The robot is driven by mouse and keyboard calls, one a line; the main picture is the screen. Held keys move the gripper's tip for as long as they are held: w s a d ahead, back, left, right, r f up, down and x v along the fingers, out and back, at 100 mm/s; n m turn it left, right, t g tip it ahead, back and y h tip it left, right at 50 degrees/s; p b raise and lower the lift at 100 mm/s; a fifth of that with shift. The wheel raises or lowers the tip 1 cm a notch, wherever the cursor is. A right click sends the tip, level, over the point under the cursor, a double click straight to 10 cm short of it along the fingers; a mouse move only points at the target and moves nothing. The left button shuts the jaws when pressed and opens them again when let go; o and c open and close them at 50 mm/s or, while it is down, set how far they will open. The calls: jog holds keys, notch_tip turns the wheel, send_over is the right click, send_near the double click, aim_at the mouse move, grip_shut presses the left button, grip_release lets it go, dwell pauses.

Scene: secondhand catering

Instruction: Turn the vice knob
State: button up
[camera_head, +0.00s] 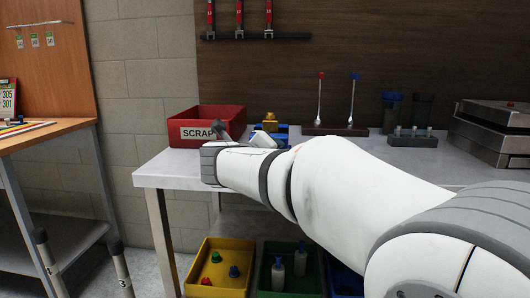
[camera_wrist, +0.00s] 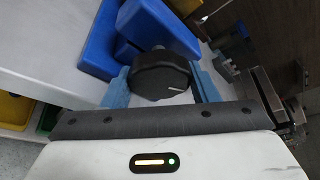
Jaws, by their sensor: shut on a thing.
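The vice knob (camera_wrist: 162,76) is round and black with a white mark on its face, in the wrist view just beyond the gripper's body. My gripper (camera_wrist: 163,88) has its two blue fingers on either side of the knob and is shut on it. The blue vice body (camera_wrist: 150,25) stands behind and to the left of the knob. In the head view my arm hides the knob and most of the vice; only some blue parts (camera_head: 283,129) and a yellow-brown piece (camera_head: 270,122) show behind the arm.
A red SCRAP bin (camera_head: 205,122) stands left of the vice on the grey bench (camera_head: 165,175). A rack with red- and blue-topped rods (camera_head: 333,130) is at the back. A metal machine (camera_head: 490,130) is at the right. Yellow and green bins (camera_head: 220,252) sit below the bench.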

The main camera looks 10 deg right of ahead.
jog(key=shift+f+m+y, duration=0.25)
jog(key=shift+m+y, duration=0.05)
dwell(0.4)
jog(key=o, duration=1)
jog(key=shift+s, duration=0.1)
jog(key=shift+s+a, duration=0.1)
jog(key=shift+a, duration=0.05)
